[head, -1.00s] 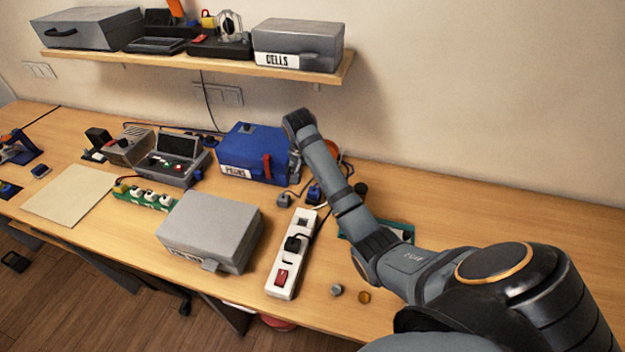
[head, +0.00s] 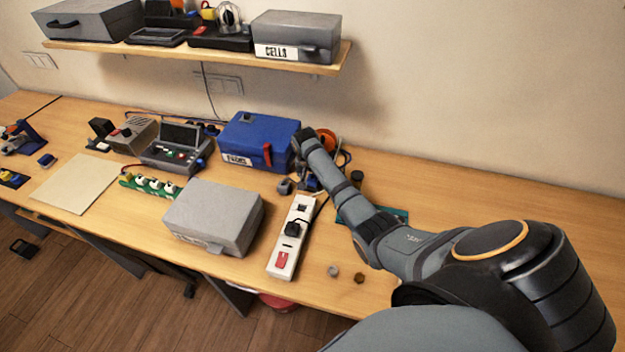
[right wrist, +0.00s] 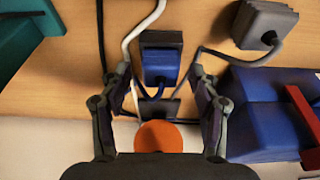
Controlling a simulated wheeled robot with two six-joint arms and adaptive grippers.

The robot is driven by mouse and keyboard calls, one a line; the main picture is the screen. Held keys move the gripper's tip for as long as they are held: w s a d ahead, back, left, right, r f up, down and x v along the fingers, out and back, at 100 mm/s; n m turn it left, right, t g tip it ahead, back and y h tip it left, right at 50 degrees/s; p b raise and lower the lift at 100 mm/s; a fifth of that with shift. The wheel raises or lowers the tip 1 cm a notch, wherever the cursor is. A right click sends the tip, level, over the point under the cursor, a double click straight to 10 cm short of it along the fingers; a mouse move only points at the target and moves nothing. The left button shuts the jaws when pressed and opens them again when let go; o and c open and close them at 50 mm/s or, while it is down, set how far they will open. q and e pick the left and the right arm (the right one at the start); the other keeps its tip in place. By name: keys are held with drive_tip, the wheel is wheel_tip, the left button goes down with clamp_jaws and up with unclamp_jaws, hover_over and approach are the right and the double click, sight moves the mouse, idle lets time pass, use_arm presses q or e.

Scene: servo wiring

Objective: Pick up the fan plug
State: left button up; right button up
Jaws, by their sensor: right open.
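A blue and dark plug (right wrist: 160,62) lies on the table in the right wrist view, with a blue cord at its near end. My right gripper (right wrist: 160,76) is open, its fingers on either side of this plug with gaps left and right. A grey plug (right wrist: 265,22) lies apart to the right; it also shows in the head view (head: 285,186). No label shows which plug is the fan's. In the head view my right gripper (head: 309,181) reaches down beside the blue case and partly hides the plugs. My left gripper is not in view.
A blue case (head: 257,142) with a red latch stands close by. A white power strip (head: 283,258) holding a black plug (head: 295,229) lies nearer. Cables run around the fingers. An orange round object (right wrist: 160,136) is by the gripper.

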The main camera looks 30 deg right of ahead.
drive_tip(key=shift+a+r, duration=0.1)
drive_tip(key=c, duration=1.2)
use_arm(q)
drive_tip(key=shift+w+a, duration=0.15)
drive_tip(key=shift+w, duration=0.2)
use_arm(e)
drive_tip(key=shift+c, duration=0.2)
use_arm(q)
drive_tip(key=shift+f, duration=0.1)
